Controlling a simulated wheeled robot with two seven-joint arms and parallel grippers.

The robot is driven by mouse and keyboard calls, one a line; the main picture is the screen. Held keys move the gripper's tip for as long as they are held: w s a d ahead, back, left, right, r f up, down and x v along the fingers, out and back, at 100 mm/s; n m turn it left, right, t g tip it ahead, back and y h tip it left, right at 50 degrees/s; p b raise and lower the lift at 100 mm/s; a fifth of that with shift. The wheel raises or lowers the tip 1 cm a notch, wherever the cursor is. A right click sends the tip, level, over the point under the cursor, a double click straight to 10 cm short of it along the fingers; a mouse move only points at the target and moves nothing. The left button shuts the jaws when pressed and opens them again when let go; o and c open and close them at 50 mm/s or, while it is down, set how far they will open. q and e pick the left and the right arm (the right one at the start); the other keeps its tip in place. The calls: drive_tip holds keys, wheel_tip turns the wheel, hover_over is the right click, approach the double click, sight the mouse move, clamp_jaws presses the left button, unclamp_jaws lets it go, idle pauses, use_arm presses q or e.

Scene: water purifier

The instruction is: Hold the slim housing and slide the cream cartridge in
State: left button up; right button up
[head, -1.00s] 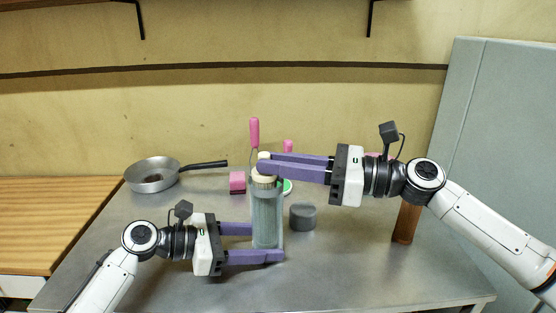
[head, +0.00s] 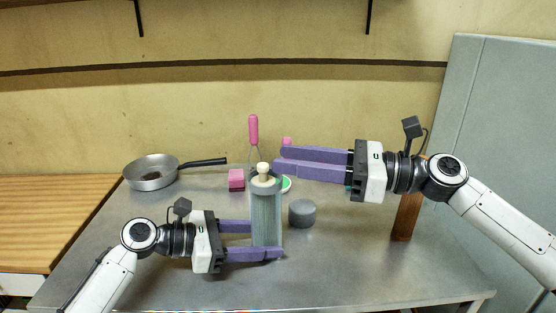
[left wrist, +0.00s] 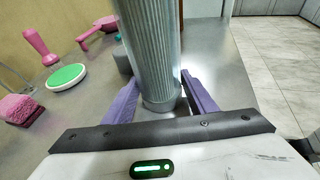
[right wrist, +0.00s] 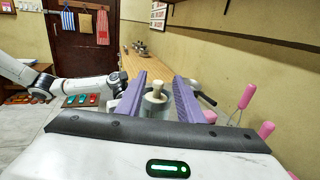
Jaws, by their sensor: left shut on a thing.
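The slim housing (head: 266,218), a tall ridged grey-green cylinder, stands upright on the metal table. My left gripper (head: 267,240) is shut on its lower part, with one purple finger on each side. The housing also fills the middle of the left wrist view (left wrist: 152,50). The cream cartridge (head: 263,170) shows only as a cream knob at the housing's top; the rest is hidden inside. Its knob also shows in the right wrist view (right wrist: 157,88). My right gripper (head: 280,160) is open and empty, its fingertips just right of and above the knob, apart from it.
A grey round block (head: 302,214) stands close right of the housing. Behind are a pink sponge (head: 236,179), a pink-handled tool (head: 253,130) and a green-white disc (head: 287,184). A pan (head: 152,176) sits back left. A wooden block (head: 405,216) stands right. The front table is clear.

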drive_tip(key=v, duration=0.8)
drive_tip(key=shift+d, duration=0.35)
drive_tip(key=shift+s+r, duration=0.1)
use_arm(q)
drive_tip(key=o, duration=1)
drive_tip(key=shift+c, duration=0.2)
